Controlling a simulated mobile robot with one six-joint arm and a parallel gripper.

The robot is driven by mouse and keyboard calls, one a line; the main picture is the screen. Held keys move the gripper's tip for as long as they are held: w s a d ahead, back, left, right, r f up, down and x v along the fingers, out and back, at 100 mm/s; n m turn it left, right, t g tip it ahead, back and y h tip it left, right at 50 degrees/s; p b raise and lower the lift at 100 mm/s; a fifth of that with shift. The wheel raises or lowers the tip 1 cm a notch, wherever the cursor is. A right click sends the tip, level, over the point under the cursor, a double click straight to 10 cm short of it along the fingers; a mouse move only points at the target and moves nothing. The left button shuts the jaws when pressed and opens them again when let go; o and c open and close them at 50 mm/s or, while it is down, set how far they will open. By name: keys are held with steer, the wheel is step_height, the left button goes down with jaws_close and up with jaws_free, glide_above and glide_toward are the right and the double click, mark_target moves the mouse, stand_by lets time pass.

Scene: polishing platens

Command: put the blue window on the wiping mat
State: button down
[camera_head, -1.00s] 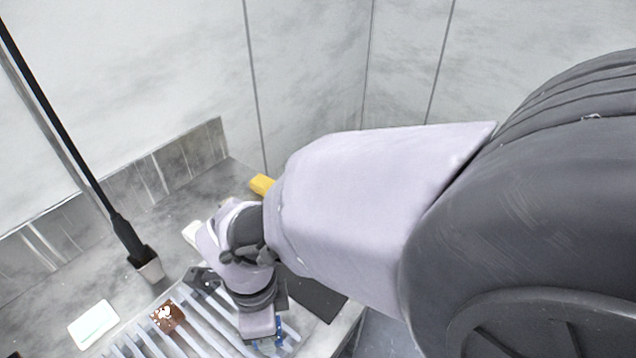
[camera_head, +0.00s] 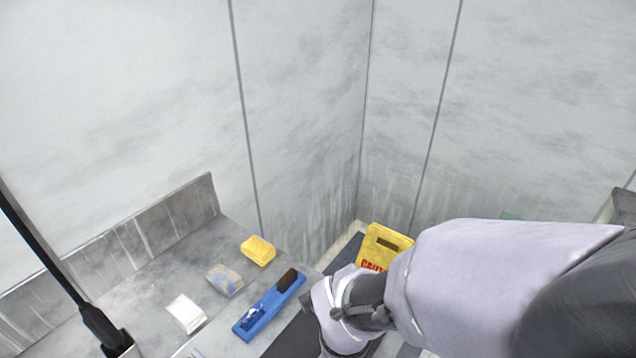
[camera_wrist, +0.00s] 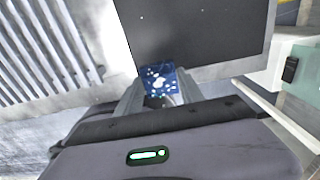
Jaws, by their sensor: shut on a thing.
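The blue window (camera_wrist: 160,78), a small blue square with white spots, is between the fingertips of my gripper (camera_wrist: 158,88) in the wrist view. My gripper is shut on it. Beyond it is a flat dark mat (camera_wrist: 205,32), which I take to be the wiping mat; the window overlaps the mat's near edge in the picture. I cannot tell the height between them. In the head view, part of the dark mat (camera_head: 296,338) shows at the bottom, left of my wrist. My fingers and the window are hidden or out of frame there.
A slatted rack (camera_wrist: 42,45) lies left in the wrist view. In the head view, a blue tray (camera_head: 255,318) with a brown block lies beside the mat. A yellow sponge (camera_head: 258,250), a patterned block (camera_head: 224,280) and a white pad (camera_head: 186,313) stand behind. A yellow caution sign (camera_head: 380,246) is beyond.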

steer(key=w+b, duration=0.1)
steer(key=w, duration=0.5)
steer(key=w+a+f+b, duration=0.1)
steer(key=w, duration=0.2)
steer(key=shift+a+b, duration=0.1)
steer(key=shift+b, duration=0.25)
steer(key=shift+w+a, duration=0.1)
steer(key=shift+w, duration=0.65)
step_height(320, 180, down, 4)
steer(key=shift+w+r+b, duration=0.1)
steer(key=shift+w+b, duration=0.05)
steer(key=shift+b, duration=1)
steer(key=shift+r, duration=0.1)
steer(key=c, duration=0.7)
jaws_free()
